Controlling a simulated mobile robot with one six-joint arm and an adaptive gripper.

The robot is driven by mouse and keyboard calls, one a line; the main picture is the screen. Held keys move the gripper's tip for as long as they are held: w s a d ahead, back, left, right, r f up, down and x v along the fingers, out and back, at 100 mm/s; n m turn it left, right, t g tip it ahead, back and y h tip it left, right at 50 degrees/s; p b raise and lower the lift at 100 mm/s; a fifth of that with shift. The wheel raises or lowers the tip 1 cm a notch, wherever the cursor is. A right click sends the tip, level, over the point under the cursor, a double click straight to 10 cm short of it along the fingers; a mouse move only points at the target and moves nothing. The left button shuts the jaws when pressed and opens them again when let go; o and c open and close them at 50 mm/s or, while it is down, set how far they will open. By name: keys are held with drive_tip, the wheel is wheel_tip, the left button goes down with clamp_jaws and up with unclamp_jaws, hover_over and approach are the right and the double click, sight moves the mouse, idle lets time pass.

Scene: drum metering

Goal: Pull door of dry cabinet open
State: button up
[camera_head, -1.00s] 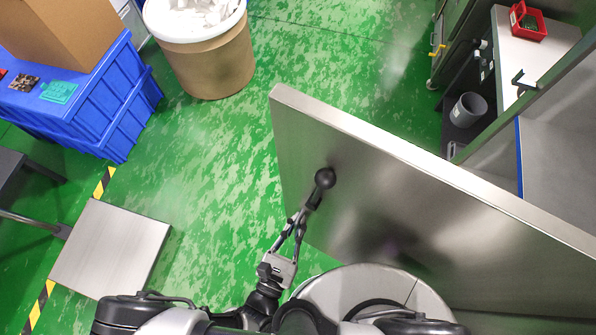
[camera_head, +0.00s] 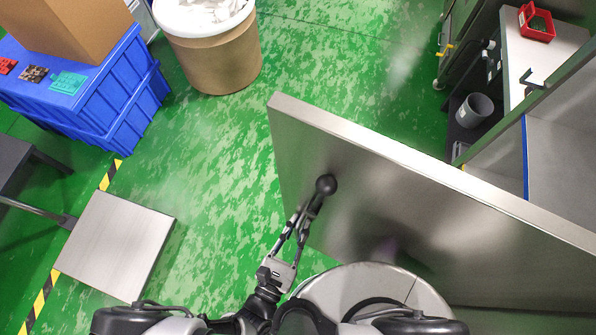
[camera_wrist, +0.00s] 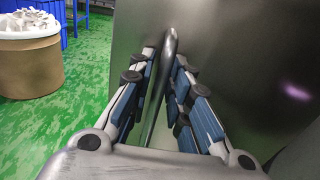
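The dry cabinet's door (camera_head: 420,210) is a large brushed-metal panel standing swung out from the cabinet (camera_head: 567,155), whose pale interior and blue edge strip show at right. My gripper (camera_head: 314,205) is at the door's face near its free edge, at the handle's dark round end (camera_head: 326,184). In the wrist view, the blue-padded fingers (camera_wrist: 164,88) lie on both sides of the metal bar handle (camera_wrist: 169,48) and close in on it. The exact pad contact is partly hidden. The door panel (camera_wrist: 240,60) fills the right of that view.
A brown drum (camera_head: 215,60) with white contents stands at the back. Blue crates (camera_head: 110,95) with a cardboard box (camera_head: 70,25) are at left, near a metal platform (camera_head: 115,245). A bench with a red bin (camera_head: 536,22) and grey bucket (camera_head: 474,110) stands at right. Green floor between is clear.

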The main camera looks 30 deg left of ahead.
drive_tip(key=shift+s, duration=0.15)
drive_tip(key=shift+s, duration=0.35)
drive_tip(key=s+d, duration=0.2)
drive_tip(key=s, duration=0.9)
idle(0.3)
